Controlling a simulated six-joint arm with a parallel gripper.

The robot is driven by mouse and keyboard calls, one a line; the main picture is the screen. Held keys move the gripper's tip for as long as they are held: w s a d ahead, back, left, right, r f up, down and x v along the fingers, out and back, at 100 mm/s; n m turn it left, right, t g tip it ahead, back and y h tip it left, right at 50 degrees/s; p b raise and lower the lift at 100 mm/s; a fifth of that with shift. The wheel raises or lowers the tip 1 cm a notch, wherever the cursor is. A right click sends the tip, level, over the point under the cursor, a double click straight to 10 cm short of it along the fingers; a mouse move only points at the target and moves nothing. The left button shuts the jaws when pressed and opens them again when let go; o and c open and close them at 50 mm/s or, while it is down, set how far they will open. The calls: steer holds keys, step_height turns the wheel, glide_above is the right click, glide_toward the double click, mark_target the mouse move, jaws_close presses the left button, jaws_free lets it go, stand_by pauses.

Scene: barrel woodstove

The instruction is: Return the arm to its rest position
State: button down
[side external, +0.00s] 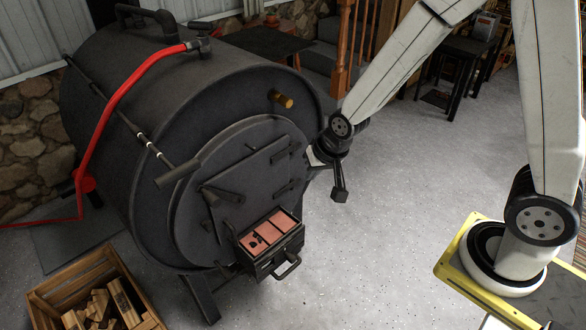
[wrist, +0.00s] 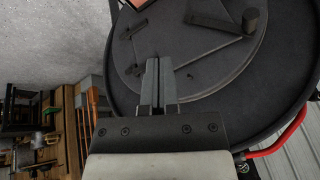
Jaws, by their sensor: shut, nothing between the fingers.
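My gripper (side external: 340,194) hangs to the right of the barrel stove's round front in the side external view, with its fingers pointing down. In the wrist view my gripper (wrist: 158,62) shows its two fingers together, with nothing held. The black barrel stove (side external: 235,80) lies on its side on legs; its round front also fills the upper right of the wrist view (wrist: 275,75). Its square door (side external: 250,185) looks shut. Whether my wrist touches the stove or stands apart from it, I cannot tell.
A drawer (side external: 270,240) with reddish panels and a handle sticks out below the door. A wooden crate of firewood (side external: 65,275) stands front left. A red hose (side external: 110,105) runs over the barrel. Grey floor (side external: 400,230) is open between stove and my base.

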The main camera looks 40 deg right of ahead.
steer(key=s+d+r+n+g, duration=0.1)
steer(key=s+d+r+n, duration=0.1)
steer(key=s, duration=0.3)
steer(key=s+d+r+n+g, duration=0.1)
steer(key=s+d+r+n, duration=0.1)
steer(key=s, duration=0.3)
steer(key=shift+n+h, duration=0.3)
steer(key=shift+n, duration=0.2)
